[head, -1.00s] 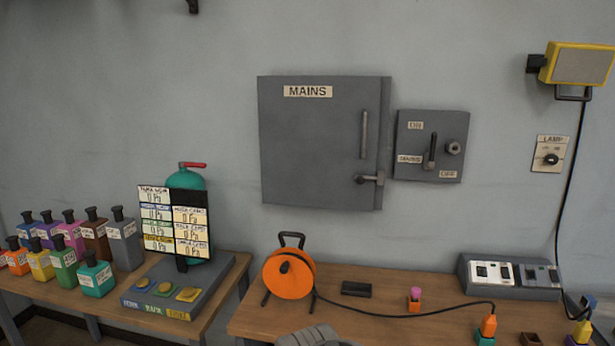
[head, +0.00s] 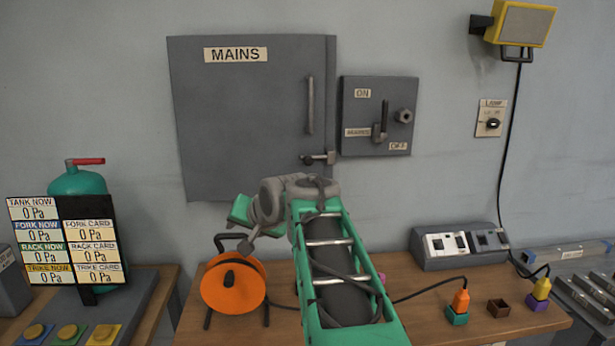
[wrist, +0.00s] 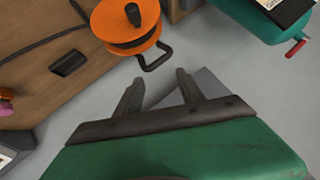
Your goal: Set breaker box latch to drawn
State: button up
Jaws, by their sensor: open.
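The breaker box (head: 245,125) is a grey wall cabinet marked MAINS, with its door shut. Its latch (head: 320,159) is a small bolt with a dark knob, low on the door's right edge. The bolt lies level and reaches across to the frame side. My gripper (wrist: 160,77) is open and empty in the wrist view, its two dark fingers apart with grey wall behind them. In the head view my green and grey arm rises in front of the wall below the latch. The fingers are not clear there. The latch is not in the wrist view.
An orange cable reel (head: 233,285) stands on the bench below the box. A switch box (head: 377,117) with a lever is close to the right of the latch. A vertical door handle (head: 310,105) is above it. A green tank (head: 78,182) stands at left.

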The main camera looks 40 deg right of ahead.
jog(key=w+d+r+m+t+h+b, duration=0.1)
jog(key=d+r+m+t+b, duration=0.2)
jog(key=d, duration=0.8)
jog(key=m+t+h, duration=0.1)
jog(key=m+h, duration=0.1)
jog(key=m, duration=0.1)
send_near(310, 161)
jog(key=x, duration=0.4)
jog(key=p+x, duration=0.1)
jog(key=x, duration=0.6)
grip_shut()
jog(key=shift+s+r, duration=0.1)
